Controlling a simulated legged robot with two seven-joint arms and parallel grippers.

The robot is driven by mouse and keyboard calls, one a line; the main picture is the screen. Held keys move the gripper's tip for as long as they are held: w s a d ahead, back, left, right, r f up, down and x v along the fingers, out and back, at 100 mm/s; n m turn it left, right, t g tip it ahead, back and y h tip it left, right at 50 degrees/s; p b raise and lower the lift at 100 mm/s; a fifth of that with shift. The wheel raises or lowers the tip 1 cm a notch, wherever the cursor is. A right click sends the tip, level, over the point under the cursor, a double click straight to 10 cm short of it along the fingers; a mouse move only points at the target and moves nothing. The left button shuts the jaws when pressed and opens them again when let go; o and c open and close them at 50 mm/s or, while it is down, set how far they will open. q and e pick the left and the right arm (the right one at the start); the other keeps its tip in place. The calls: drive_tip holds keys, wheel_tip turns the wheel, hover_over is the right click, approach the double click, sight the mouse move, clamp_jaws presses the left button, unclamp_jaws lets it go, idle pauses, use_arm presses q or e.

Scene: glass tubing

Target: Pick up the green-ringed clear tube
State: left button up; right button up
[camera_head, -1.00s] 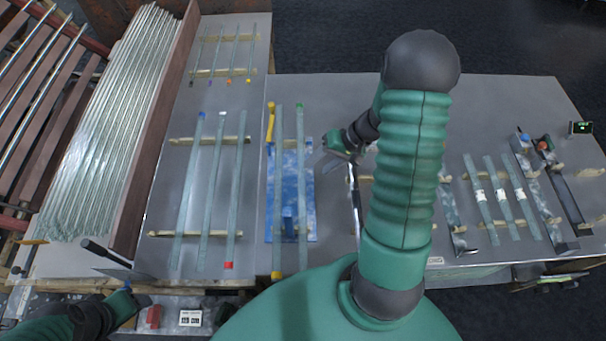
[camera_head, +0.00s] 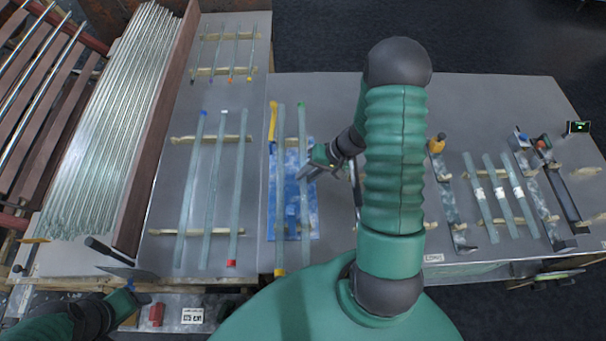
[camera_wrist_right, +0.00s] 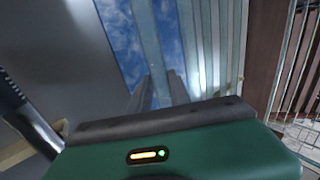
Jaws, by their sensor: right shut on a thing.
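The green-ringed clear tube (camera_head: 303,142) lies lengthwise over a blue mottled plate (camera_head: 312,222) in the head view, its green end at the far side. My right gripper (camera_head: 306,172) reaches it from the right and is shut on its middle part. In the right wrist view the two grey fingers (camera_wrist_right: 160,90) are closed around a clear tube (camera_wrist_right: 147,40) above the blue plate (camera_wrist_right: 120,35). My left gripper (camera_head: 132,288) is at the lower left, away from the tubes; its jaw state is unclear.
A yellow-ended tube (camera_head: 280,185) lies close to the left of the held one. More tubes (camera_head: 212,180) rest on wooden strips further left. A trough of many tubes (camera_head: 120,120) stands at the far left. Short tubes (camera_head: 497,190) and tools lie at the right.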

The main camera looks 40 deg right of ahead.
clamp_jaws()
drive_tip(key=shift+d, duration=0.1)
drive_tip(key=shift+d, duration=0.1)
